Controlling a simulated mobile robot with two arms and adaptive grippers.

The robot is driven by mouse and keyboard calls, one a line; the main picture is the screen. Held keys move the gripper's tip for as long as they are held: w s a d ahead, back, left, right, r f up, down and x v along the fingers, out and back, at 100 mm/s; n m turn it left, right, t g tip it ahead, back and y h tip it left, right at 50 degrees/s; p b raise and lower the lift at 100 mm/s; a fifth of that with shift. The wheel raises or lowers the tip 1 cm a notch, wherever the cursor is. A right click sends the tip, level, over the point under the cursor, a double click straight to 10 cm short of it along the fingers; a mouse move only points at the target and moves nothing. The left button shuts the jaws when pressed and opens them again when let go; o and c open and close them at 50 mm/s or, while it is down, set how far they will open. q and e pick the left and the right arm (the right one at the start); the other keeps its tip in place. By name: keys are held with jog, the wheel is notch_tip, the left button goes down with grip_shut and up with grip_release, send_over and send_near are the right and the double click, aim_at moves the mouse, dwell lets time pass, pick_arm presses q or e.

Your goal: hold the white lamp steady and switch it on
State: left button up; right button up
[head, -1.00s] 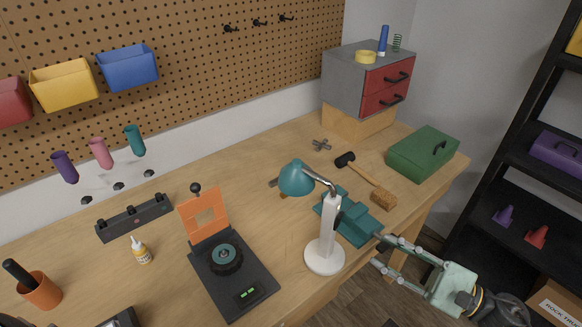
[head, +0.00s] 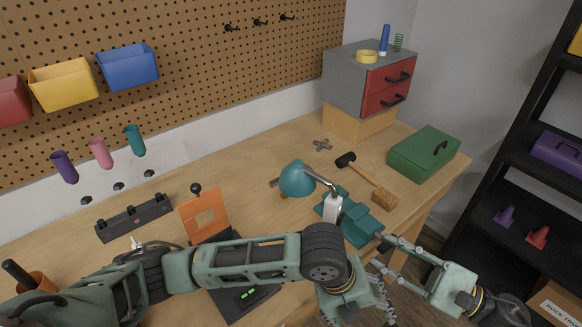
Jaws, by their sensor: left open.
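The white lamp (head: 333,208) stands on the workbench with a teal shade (head: 297,181) on a bent metal neck. The upper part of its white stem shows; its base and lower stem are hidden behind my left arm. My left gripper (head: 362,308) is open, in front of and below the lamp's stem in the picture, its fingers partly hidden. I cannot tell whether it touches the lamp. My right gripper (head: 381,251) is open and empty at the bench's front edge, to the right of the lamp, fingers pointing left.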

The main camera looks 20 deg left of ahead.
pick_arm(q)
jog(key=a+r+m, duration=0.1)
jog(key=a+r, duration=0.3)
jog(key=r, duration=0.6)
jog(key=n+t+y, duration=0.2)
jog(key=n+t, duration=0.3)
jog(key=n, duration=0.5)
send_near(306, 186)
jog(key=x, duration=0.8)
jog(key=shift+d+f, duration=0.1)
jog(key=shift+d, duration=0.25)
jog(key=shift+c, duration=0.3)
jog(key=shift+s, duration=0.15)
grip_shut()
jog(key=shift+f, duration=0.1)
